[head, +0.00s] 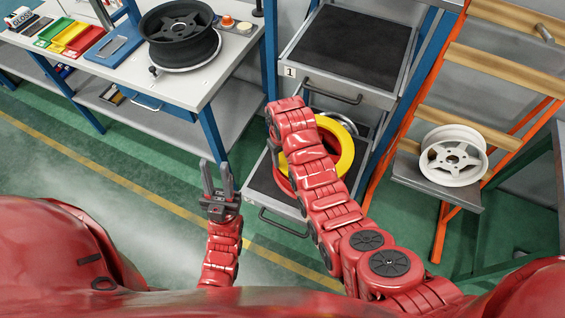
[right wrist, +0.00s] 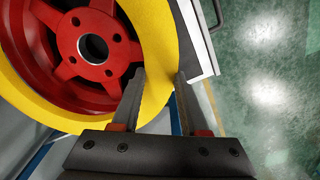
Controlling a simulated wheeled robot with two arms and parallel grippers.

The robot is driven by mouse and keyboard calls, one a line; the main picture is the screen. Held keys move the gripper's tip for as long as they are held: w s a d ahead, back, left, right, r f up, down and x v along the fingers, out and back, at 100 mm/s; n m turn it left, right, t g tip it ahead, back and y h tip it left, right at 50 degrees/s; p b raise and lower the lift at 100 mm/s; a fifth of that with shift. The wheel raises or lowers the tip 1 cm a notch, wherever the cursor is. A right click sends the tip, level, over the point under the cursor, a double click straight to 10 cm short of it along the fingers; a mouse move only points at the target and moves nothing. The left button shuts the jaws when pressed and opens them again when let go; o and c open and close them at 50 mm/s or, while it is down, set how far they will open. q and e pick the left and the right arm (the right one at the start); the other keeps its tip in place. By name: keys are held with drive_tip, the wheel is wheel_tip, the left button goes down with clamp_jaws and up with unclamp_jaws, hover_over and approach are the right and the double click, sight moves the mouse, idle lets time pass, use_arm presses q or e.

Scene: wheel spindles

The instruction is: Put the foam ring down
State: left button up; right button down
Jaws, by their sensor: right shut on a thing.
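The yellow foam ring (head: 346,146) is over the lower pulled-out drawer (head: 285,222), partly covered by my right arm. In the right wrist view the ring (right wrist: 160,30) surrounds the face of a red wheel (right wrist: 95,48); I cannot tell whether it rests on it. My right gripper (right wrist: 161,76) is shut on the ring's edge, one finger on each side; in the head view my arm hides it. My left gripper (head: 216,170) is open and empty, fingers pointing up, left of the drawers and apart from them.
The upper drawer (head: 345,90), with a dark mat and marked 1, is pulled out behind. A workbench (head: 215,85) at left holds a black wheel (head: 178,32) and coloured bins (head: 72,37). A white wheel (head: 453,156) sits on an orange rack at right. Green floor is clear at left.

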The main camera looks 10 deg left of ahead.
drive_tip(key=shift+w, duration=0.25)
drive_tip(key=shift+f+p, duration=0.2)
drive_tip(key=shift+p, duration=0.15)
wheel_tip(320, 180, down, 2)
drive_tip(key=shift+f+p, duration=0.25)
drive_tip(key=shift+p, duration=0.45)
drive_tip(key=shift+f, duration=0.35)
drive_tip(key=shift+c, duration=2.1)
unclamp_jaws()
drive_tip(key=shift+f, duration=0.1)
